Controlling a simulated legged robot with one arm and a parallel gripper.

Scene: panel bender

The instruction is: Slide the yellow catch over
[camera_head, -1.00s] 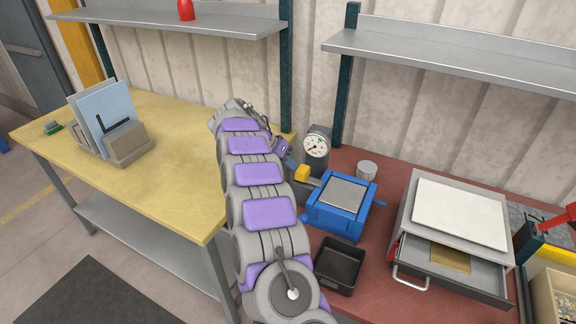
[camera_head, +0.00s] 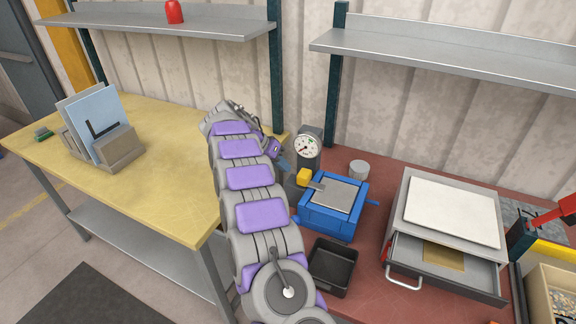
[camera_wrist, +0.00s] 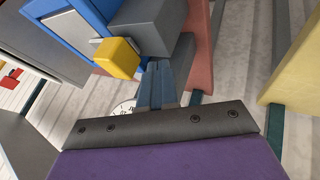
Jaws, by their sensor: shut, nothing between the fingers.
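The yellow catch (camera_head: 304,175) is a small block at the upper left corner of the blue panel bender (camera_head: 331,222), which has a grey plate on top. In the wrist view the yellow catch (camera_wrist: 117,57) sits beside a grey block, with the blue frame (camera_wrist: 66,23) to its left. My gripper (camera_wrist: 160,72) is shut and empty. Its fingertips are just right of the catch in the wrist view, close to the grey block; whether they touch either cannot be told. In the head view my gripper (camera_head: 287,167) is small, to the left of the catch and partly hidden.
A round dial gauge (camera_head: 306,147) stands behind the bender, with a grey cylinder (camera_head: 358,169) to its right. A black tray (camera_head: 331,266) lies in front. A grey cabinet with an open drawer (camera_head: 443,263) stands right. A yellow table (camera_head: 170,190) is left.

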